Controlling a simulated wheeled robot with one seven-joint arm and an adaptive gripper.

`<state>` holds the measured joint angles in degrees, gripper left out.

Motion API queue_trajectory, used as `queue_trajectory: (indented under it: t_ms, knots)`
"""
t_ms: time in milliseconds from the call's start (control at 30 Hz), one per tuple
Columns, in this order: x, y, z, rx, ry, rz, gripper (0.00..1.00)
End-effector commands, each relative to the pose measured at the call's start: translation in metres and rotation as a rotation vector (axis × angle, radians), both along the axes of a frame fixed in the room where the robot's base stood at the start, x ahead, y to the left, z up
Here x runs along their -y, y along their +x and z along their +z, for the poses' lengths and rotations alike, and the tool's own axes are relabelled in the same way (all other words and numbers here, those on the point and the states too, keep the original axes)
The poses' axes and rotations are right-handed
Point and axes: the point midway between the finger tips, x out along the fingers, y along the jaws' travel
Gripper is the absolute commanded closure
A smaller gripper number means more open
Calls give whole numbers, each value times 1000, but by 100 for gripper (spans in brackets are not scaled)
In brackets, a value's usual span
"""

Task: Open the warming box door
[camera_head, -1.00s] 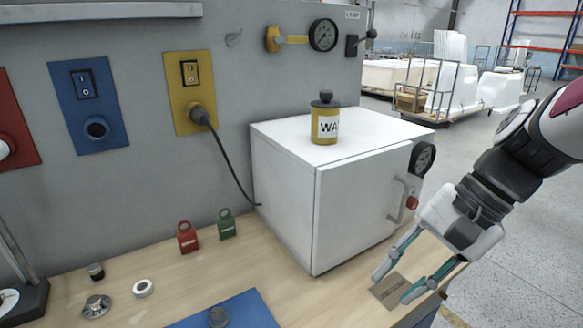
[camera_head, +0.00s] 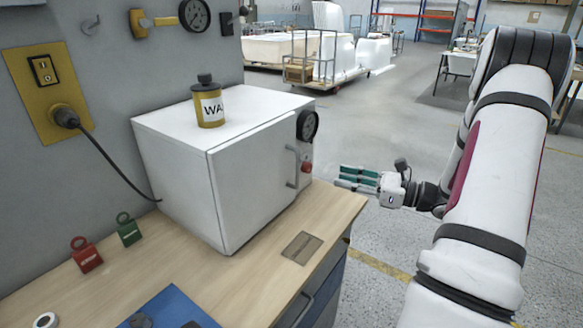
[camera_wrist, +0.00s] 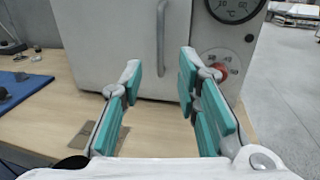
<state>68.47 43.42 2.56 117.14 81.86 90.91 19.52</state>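The warming box (camera_head: 170,143) is a white box on the wooden bench. Its door (camera_head: 254,180) looks shut, with a grey vertical bar handle (camera_head: 292,167) near the right edge. In the wrist view the handle (camera_wrist: 161,38) stands ahead, in line with the space between my fingers. My gripper (camera_head: 349,178) is to the right of the box, apart from the handle. The wrist view shows my gripper (camera_wrist: 160,80) open and empty, its teal-padded fingers spread.
A yellow canister (camera_head: 209,108) stands on the box. A dial gauge (camera_head: 307,125) and red knob (camera_head: 307,167) sit right of the door. A dark plate (camera_head: 301,247) lies on the bench before the box.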

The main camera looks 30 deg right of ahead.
Motion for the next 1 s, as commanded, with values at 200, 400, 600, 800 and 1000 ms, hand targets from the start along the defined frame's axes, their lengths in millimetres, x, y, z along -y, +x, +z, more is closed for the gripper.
queue_trajectory:
  t_ms: [200,400,600,800,1000]
  knots:
    - [-9,17,0,2,5,-2,70]
    - [-30,49,1,2,5,1,70]
    - [-50,82,0,1,4,1,70]
    - [-64,106,0,2,3,-1,70]
    - [-70,117,0,1,2,-3,70]
